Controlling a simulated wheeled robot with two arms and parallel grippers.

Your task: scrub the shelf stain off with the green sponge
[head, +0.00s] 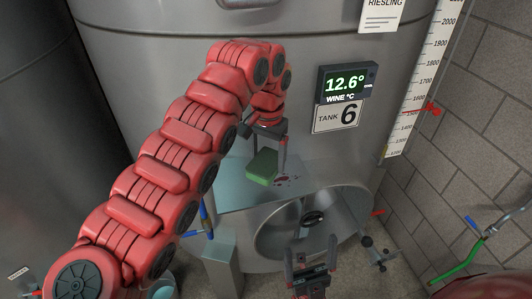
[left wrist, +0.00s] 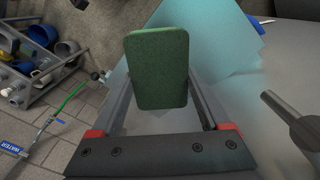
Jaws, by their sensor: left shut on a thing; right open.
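The green sponge (head: 262,167) is held between the fingers of my left gripper (head: 268,148), which points down over the shelf. The sponge also shows large between the two fingers in the left wrist view (left wrist: 157,68). The pale metal shelf (head: 235,194) sticks out from the tank front. The stain (head: 288,182), several dark red spots, lies on the shelf just right of the sponge. A finger partly overlaps the view near it. I cannot tell whether the sponge touches the shelf. My right gripper (head: 311,268) is open and empty, low in front of the tank.
The steel tank (head: 170,70) stands behind the shelf, with a temperature display (head: 346,82) and a round hatch (head: 345,215) below right. A green-handled hose (head: 462,262) and a brick wall (head: 480,120) are at right. In the left wrist view, a rack of containers (left wrist: 40,55) stands at left.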

